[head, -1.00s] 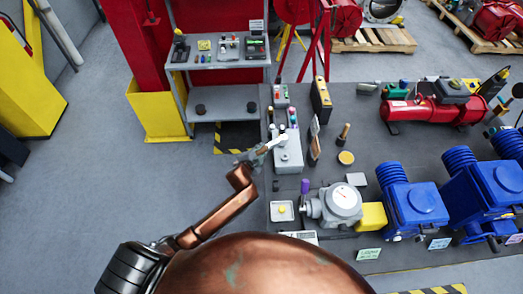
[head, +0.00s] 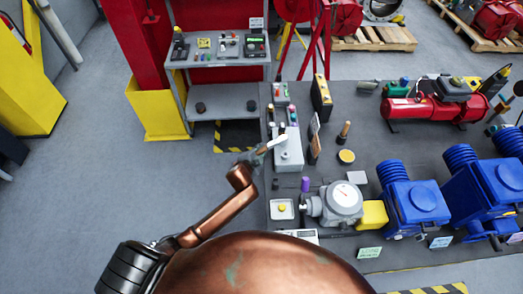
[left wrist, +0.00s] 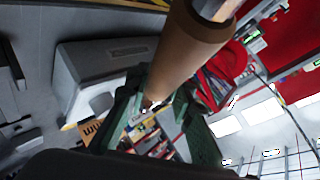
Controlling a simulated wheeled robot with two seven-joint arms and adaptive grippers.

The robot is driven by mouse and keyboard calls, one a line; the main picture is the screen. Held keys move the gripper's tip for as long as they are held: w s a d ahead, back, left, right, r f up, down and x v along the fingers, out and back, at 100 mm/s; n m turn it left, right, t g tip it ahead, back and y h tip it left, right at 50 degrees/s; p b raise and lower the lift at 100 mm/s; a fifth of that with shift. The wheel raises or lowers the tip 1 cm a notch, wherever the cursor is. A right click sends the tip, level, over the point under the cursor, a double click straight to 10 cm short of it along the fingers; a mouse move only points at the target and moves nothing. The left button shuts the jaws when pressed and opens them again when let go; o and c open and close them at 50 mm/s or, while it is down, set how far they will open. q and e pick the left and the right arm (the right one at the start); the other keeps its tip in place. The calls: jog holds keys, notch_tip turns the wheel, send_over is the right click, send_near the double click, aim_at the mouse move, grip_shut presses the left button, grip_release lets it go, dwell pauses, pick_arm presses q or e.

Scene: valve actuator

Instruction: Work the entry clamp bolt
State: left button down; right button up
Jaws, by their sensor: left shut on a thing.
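My left gripper (head: 257,155) is at the left edge of the dark bench, beside a light grey box (head: 288,152). It is shut on a tool with a brown handle (left wrist: 190,50) and a pale end (head: 277,142). The pale end reaches over the top of the grey box in the head view; I cannot tell if it touches. In the left wrist view the green fingers (left wrist: 160,105) are around the handle's lower end, and a grey box (left wrist: 100,70) shows behind. The clamp bolt is too small to make out. My right gripper is not in view.
A gauge unit (head: 340,203), a yellow block (head: 373,215) and blue motors (head: 415,203) stand on the bench (head: 400,150). A grey shelf (head: 222,100) stands behind. The floor left of the bench is clear.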

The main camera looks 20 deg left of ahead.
pick_arm(q)
jog(key=shift+w+r, duration=0.1)
jog(key=shift+r, duration=0.05)
jog(key=shift+w+a+r+m+h+p, duration=0.1)
jog(key=shift+w+a+m+h+p, duration=0.25)
jog(key=shift+a+m+h+p, duration=0.25)
jog(key=shift+w+a+m+h+p, duration=0.25)
jog(key=shift+w+m+h+p, duration=0.15)
jog(key=shift+m+h+p, duration=0.1)
jog(key=shift+w, duration=0.1)
jog(key=shift+w+a+m+g+h, duration=0.5)
jog(key=shift+w+a+m+h, duration=0.25)
jog(key=shift+m+h, duration=0.3)
jog(key=shift+w+d, duration=0.15)
